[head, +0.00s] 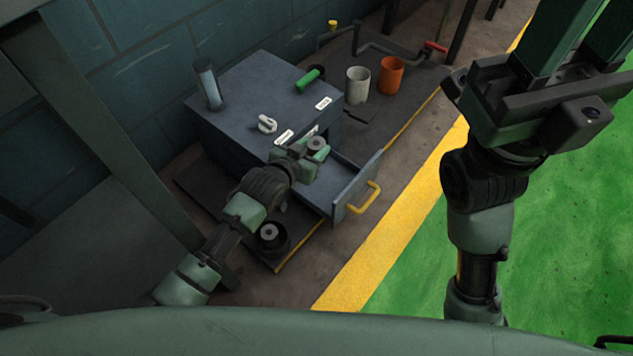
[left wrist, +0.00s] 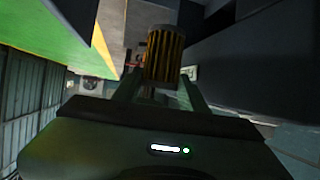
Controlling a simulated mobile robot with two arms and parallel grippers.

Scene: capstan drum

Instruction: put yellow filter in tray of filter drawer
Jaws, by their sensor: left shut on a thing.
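The yellow filter (left wrist: 165,55) has dark pleats and sits between the fingers of my left gripper (left wrist: 160,92) in the left wrist view. In the head view, my left gripper (head: 312,154) is shut on it, and only its grey end cap with a dark hole shows. It is held above the inner part of the open filter drawer (head: 352,190), close to the cabinet front. My right gripper (head: 578,55) is raised at the upper right, fingers apart and empty, tips out of view.
The dark cabinet (head: 245,90) carries a grey cylinder, a white part and a green-handled part on top. A dark round holder (head: 271,238) stands on the floor mat below. A white cup (head: 358,85) and an orange cup (head: 391,75) stand behind. Green floor at right is clear.

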